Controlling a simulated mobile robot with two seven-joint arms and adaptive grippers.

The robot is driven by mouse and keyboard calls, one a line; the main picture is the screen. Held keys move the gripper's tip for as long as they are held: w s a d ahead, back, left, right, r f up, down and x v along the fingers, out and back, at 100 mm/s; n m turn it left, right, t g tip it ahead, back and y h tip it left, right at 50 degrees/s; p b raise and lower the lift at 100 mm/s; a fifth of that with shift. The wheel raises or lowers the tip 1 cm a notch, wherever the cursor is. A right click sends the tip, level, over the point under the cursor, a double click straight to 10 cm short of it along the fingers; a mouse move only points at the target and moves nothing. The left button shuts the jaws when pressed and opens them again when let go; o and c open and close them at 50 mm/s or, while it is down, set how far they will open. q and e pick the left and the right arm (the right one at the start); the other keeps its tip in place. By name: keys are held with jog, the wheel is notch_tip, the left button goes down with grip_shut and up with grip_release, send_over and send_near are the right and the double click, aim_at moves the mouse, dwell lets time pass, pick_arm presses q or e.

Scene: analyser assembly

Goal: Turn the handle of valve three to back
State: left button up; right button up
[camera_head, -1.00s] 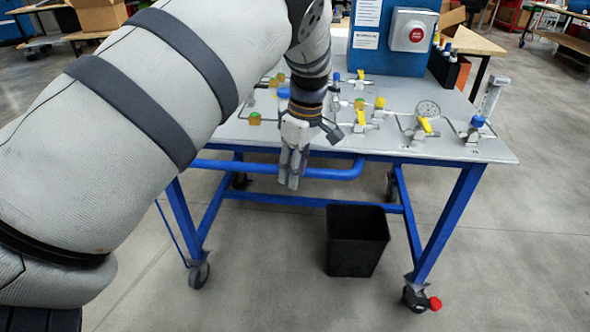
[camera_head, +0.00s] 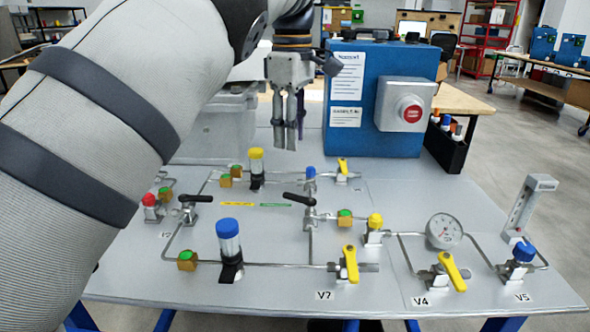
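The panel board (camera_head: 285,275) carries tubing and several valves. A yellow lever handle (camera_head: 351,264) stands at the front middle, beside a label (camera_head: 325,295) whose digit I cannot read clearly; it sits left of the V4 label (camera_head: 422,301). The lever points up and away from me in the picture. My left gripper (camera_head: 290,143) hangs fingers down above the back of the board, in front of the blue box, clear of the yellow handle. Its fingers look close together with nothing seen between them; I cannot tell how far they are open. My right gripper is out of view.
Another yellow lever (camera_head: 452,271) stands at V4, and a blue knob (camera_head: 524,252) at V5. A gauge (camera_head: 444,231), black levers (camera_head: 300,197) and a tall blue-capped cylinder (camera_head: 228,240) rise from the board. The blue box (camera_head: 385,75) with a red button stands behind.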

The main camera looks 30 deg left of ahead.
aim_at(293, 195)
pick_arm(q)
jog(key=f, duration=1.1)
jog(key=shift+s+d+f+p, duration=0.2)
jog(key=shift+s+f+p, duration=0.1)
jog(key=shift+s, duration=0.05)
grip_shut()
